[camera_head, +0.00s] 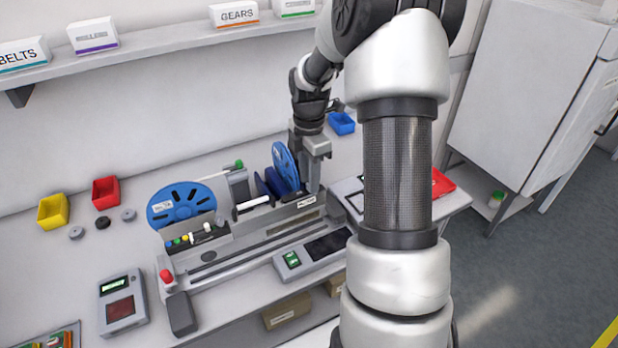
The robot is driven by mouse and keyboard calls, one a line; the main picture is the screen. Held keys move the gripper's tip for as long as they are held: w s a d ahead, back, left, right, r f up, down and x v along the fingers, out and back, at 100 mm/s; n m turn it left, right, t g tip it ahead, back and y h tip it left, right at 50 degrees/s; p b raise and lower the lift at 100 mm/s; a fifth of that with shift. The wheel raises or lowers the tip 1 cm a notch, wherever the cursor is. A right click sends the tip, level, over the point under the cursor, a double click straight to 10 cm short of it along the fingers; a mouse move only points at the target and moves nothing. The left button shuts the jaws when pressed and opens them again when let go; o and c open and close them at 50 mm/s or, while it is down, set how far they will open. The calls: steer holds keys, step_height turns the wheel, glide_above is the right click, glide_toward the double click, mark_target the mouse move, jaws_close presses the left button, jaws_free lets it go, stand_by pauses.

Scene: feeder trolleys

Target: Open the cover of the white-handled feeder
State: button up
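The feeder machine (245,245) is a long grey unit on the workbench, with blue reels on it. A white bar (253,202) that looks like a handle lies across its middle, left of my gripper. My gripper (313,178) points down at the right end of the machine, beside the upright blue reel (286,166). Its fingertips are small and partly merged with the grey parts there. I cannot tell whether it touches anything or whether the fingers are open. The cover's edges are not clear at this size.
A large blue reel (181,204) stands at the machine's left. A control box (123,308), a red bin (106,192) and a yellow bin (53,211) are further left. A shelf (150,42) with labelled boxes runs above. My arm hides part of the right side.

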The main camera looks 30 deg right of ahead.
steer(key=shift+f, duration=0.15)
steer(key=shift+c, duration=0.5)
jaws_close()
steer(key=shift+a, duration=0.15)
